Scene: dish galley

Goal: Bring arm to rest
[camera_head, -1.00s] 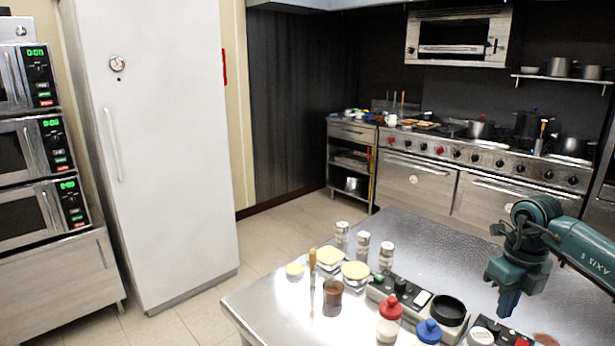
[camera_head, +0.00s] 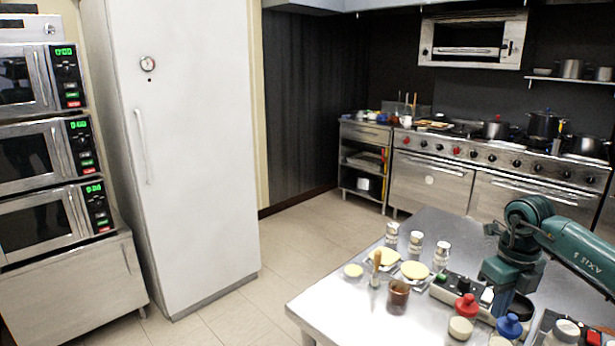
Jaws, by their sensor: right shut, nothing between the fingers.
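My right arm (camera_head: 575,245) comes in from the right edge over the steel table. My right gripper (camera_head: 503,296) points down, shut and empty, at the table's right side. My left arm and gripper are out of view.
On the steel table (camera_head: 335,300) stand several shakers (camera_head: 415,243), yellow-topped pots (camera_head: 414,270), a brown cup (camera_head: 398,296), a red-capped bottle (camera_head: 464,312) and a blue-capped bottle (camera_head: 509,325). A white fridge (camera_head: 195,150) and microwaves (camera_head: 35,155) are left; stoves (camera_head: 430,185) line the back.

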